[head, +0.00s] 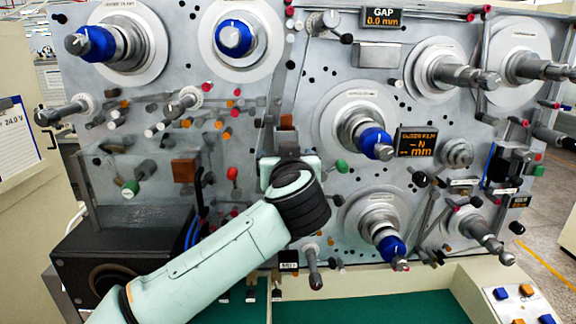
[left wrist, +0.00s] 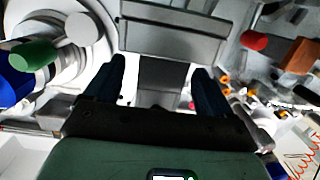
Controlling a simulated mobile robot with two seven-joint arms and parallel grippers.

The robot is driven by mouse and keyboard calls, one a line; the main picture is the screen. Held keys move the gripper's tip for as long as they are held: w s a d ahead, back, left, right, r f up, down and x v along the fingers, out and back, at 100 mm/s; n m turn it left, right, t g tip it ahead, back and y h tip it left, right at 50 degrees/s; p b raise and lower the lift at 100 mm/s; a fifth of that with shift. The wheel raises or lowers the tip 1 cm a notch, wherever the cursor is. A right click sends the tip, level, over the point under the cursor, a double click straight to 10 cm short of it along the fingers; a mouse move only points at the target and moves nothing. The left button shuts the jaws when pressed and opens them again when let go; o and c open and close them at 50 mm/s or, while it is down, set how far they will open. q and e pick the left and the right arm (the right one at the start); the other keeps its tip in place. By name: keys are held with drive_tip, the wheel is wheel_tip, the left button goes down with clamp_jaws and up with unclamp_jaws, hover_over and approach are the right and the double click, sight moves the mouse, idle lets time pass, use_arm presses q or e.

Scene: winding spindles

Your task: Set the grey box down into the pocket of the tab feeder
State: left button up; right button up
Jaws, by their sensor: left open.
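My left gripper (left wrist: 157,82) is open in the left wrist view, with its two dark fingers apart. A dark grey block, which looks like the grey box (left wrist: 163,76), shows between the fingers, with a narrow gap on each side. It adjoins a wide light-grey housing (left wrist: 172,42), which looks like the tab feeder. The pocket itself cannot be made out. In the head view my left gripper (head: 286,160) is up against the machine panel, and my wrist hides most of the feeder and its fingertips. My right gripper is not in view.
The panel carries blue-capped spindles (head: 234,37), a green knob (head: 341,166) and a red knob (head: 232,173) close to my wrist. A brown block (head: 185,171) sits to the left. A dark box (head: 118,244) stands lower left. The green surface (head: 400,308) below is clear.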

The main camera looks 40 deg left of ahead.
use_arm(q)
drive_tip(key=b+v, duration=0.1)
drive_tip(key=v, duration=1.2)
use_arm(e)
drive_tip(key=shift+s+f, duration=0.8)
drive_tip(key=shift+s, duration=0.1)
